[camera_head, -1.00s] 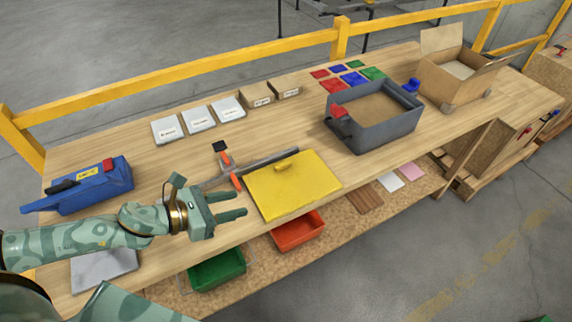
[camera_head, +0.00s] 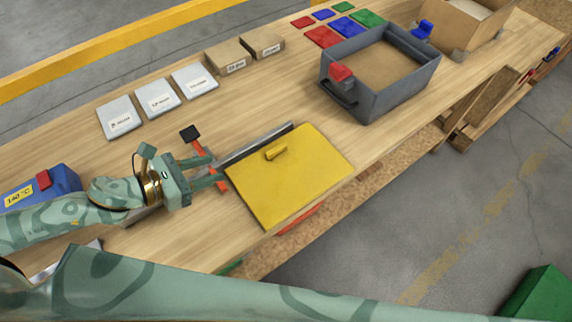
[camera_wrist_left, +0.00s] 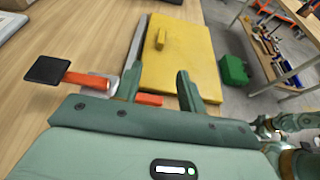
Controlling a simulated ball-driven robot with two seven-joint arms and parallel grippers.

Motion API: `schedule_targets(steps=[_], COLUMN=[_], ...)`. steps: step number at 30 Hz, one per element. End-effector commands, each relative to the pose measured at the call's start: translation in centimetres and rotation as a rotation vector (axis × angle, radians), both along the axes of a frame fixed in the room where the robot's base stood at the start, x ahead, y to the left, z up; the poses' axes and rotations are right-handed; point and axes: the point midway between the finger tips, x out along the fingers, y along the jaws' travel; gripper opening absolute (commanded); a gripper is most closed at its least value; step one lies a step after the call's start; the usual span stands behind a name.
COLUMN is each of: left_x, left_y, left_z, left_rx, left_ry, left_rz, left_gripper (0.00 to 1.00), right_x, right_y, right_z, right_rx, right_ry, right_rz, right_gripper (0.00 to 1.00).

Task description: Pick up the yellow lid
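The yellow lid (camera_head: 300,185) lies flat on the workbench, with a small yellow handle (camera_head: 275,152) near its far edge. It also shows ahead of the fingers in the left wrist view (camera_wrist_left: 190,65). In the left wrist view both fingertips (camera_wrist_left: 158,88) show apart. A pale green arm of mine crosses the bottom of the head view; my right gripper is not in it.
A bar clamp with a grey bar (camera_head: 262,141) and orange parts lies along the lid's left side, partly under my left gripper. White packets (camera_head: 158,97) and cartons (camera_head: 228,57) line the back.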

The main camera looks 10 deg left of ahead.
Motion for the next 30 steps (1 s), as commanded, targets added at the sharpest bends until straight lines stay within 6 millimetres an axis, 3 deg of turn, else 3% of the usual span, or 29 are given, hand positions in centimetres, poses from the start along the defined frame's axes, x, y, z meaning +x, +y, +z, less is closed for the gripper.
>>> schedule_targets(steps=[5, 15, 30], left_x=[1.4, 6.2, 9.7], left_y=[-1.3, -6.1, -10.2], left_z=[-0.7, -3.6, -6.6], left_rx=[-0.002, -0.002, -0.001], left_ry=[-0.005, -0.002, -0.001], left_rz=[0.001, 0.0, 0.0], left_gripper=[0.4, 0.4, 0.4], right_x=[0.2, 0.2, 0.1], right_y=[0.0, 0.1, 0.6], right_z=[-0.1, -0.1, -1.1], right_rx=[0.0, 0.001, 0.008], right_ry=[-0.002, -0.003, 0.0], right_rz=[0.0, -0.001, -0.004], right_gripper=[0.36, 0.36, 0.36])
